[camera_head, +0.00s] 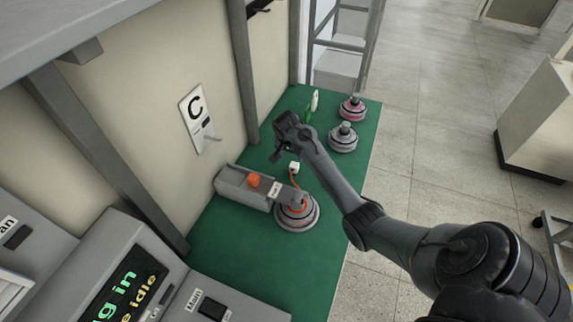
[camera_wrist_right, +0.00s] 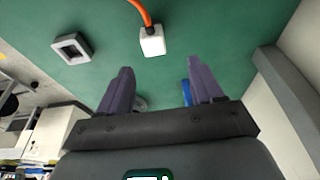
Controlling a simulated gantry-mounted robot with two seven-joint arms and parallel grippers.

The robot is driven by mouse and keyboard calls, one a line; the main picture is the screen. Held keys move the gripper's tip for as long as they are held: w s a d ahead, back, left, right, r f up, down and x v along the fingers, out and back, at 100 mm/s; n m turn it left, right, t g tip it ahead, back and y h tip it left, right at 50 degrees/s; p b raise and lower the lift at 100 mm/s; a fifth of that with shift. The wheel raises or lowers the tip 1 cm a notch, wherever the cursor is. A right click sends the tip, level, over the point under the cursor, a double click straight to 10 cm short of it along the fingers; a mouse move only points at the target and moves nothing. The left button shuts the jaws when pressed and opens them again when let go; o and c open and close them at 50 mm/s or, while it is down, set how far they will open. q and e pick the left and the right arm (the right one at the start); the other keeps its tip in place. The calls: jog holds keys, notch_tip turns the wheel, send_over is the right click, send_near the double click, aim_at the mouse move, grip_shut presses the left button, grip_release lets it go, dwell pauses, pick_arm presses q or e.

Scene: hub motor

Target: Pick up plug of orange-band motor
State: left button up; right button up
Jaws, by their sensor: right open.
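The orange-band motor (camera_head: 297,213) stands on the green work surface, a round grey hub at the right end of a grey tray. An orange cable (camera_head: 292,182) runs from it to a small white plug (camera_head: 294,167). In the right wrist view the white plug (camera_wrist_right: 152,41) lies on the green surface with its orange cable (camera_wrist_right: 139,10) leading off the top edge. My right gripper (camera_head: 282,153) is just behind the plug in the head view. In the wrist view the right gripper (camera_wrist_right: 160,72) is open and empty, and the plug lies beyond its fingertips. My left gripper is not in view.
A pink-banded motor (camera_head: 352,107) and a grey-white motor (camera_head: 343,138) stand farther back. A grey square socket-like part (camera_wrist_right: 72,48) lies left in the wrist view.

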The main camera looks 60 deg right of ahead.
aim_at(294, 165)
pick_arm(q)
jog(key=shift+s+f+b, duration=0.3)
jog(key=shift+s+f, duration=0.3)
pick_arm(e)
jog(key=f, duration=0.2)
jog(key=d+f, duration=0.1)
jog(key=f, duration=0.1)
jog(key=shift+s, duration=0.35)
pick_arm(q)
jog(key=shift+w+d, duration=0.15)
pick_arm(e)
jog(key=shift+w+d+f, duration=0.1)
jog(key=shift+f, duration=0.45)
pick_arm(q)
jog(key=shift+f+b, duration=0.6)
jog(key=shift+b, duration=0.1)
pick_arm(e)
jog(key=shift+a+x, duration=0.2)
jog(key=shift+x, duration=2.2)
jog(key=shift+c, duration=0.5)
jog(key=c, duration=1.1)
